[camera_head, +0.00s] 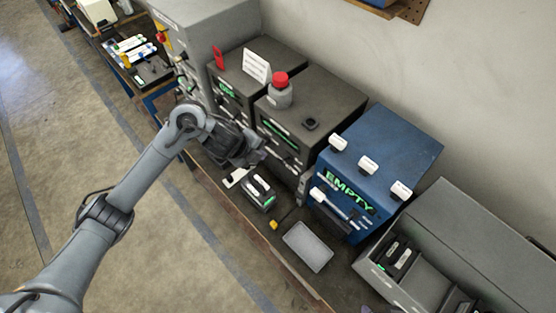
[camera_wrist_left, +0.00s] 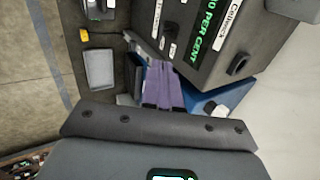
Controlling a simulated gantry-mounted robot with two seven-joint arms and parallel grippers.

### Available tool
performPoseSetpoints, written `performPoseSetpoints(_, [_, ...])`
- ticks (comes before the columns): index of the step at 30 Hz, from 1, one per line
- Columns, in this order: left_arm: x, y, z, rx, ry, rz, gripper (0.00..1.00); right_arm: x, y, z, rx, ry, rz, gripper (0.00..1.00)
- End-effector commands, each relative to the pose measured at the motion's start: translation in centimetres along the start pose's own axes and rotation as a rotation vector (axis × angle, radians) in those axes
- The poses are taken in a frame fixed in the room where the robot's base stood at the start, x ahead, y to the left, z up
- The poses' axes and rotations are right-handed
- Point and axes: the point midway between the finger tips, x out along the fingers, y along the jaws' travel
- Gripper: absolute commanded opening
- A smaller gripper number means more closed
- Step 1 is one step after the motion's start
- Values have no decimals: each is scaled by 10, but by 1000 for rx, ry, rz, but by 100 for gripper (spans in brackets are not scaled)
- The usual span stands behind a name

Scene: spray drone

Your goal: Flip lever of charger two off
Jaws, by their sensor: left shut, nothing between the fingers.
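Two dark charger boxes stand side by side on the bench, a left one (camera_head: 232,92) and a right one (camera_head: 330,95), both with green displays. I cannot tell from the frames which is charger two. In the left wrist view a dark charger face (camera_wrist_left: 213,25) shows green "PER CENT" lettering and white labels. My left gripper (camera_head: 258,155) is at the front of the right dark charger; its purple-grey fingers (camera_wrist_left: 163,88) are shut and empty. Whether they touch the front is unclear.
A blue box marked EMPTY (camera_head: 385,150) stands right of the chargers. A red-capped bottle (camera_head: 280,93) and a white sign (camera_head: 257,66) stand on top of the chargers. A grey tray (camera_head: 308,247), a battery-like block (camera_head: 258,191) and a small yellow item (camera_head: 273,225) lie in front.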

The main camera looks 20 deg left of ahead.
Motion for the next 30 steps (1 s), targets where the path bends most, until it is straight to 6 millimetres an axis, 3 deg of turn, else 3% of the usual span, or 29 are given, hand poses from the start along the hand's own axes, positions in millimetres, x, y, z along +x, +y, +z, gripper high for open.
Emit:
performPoseSetpoints(11, [8, 1, -2, -1, 3, -1, 0, 5, 3, 2, -10, -2, 10, 65])
performPoseSetpoints(16, [31, 3, -3, -4, 7, 1, 0, 17, 4, 6, -11, -2, 12, 65])
performPoseSetpoints(24, [83, 4, -3, -4, 7, 0, 0, 52, 2, 18, -8, -2, 10, 65])
performPoseSetpoints(30, [111, 2, -1, -3, 3, 2, 0, 56, 1, 19, -4, -3, 7, 65])
